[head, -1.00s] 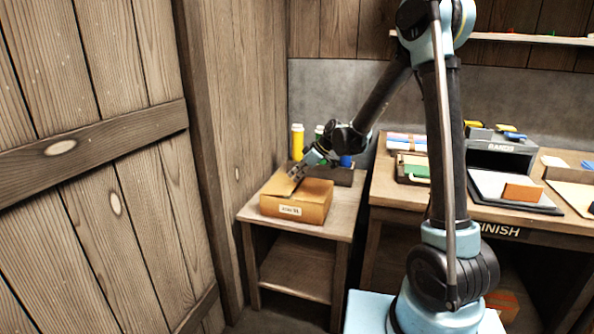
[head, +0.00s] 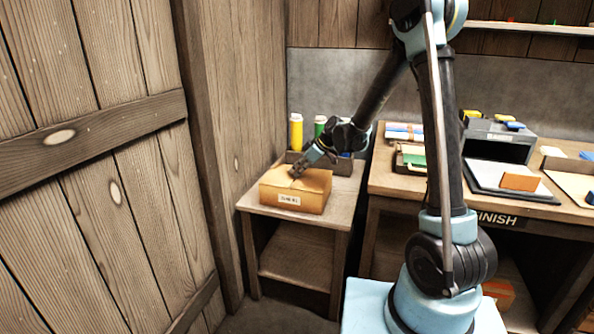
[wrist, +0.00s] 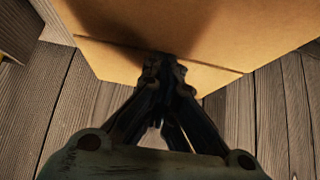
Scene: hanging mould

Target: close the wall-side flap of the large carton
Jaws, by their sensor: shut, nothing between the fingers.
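The large carton (head: 294,198), brown with a white label on its front, sits on a small wooden side table. My gripper (head: 297,172) is shut and empty, reaching down from the upper right with its tips at the carton's top. In the head view the top flaps look low and nearly flat; the wall-side flap (head: 279,176) lies left of my fingertips. In the wrist view my fingertips (wrist: 163,64) are against or just above the cardboard (wrist: 200,30), near a thin dark seam. I cannot tell whether they touch it.
The side table (head: 340,214) stands close to the wooden wall (head: 240,120) on the left. The workbench (head: 395,182) is to the right.

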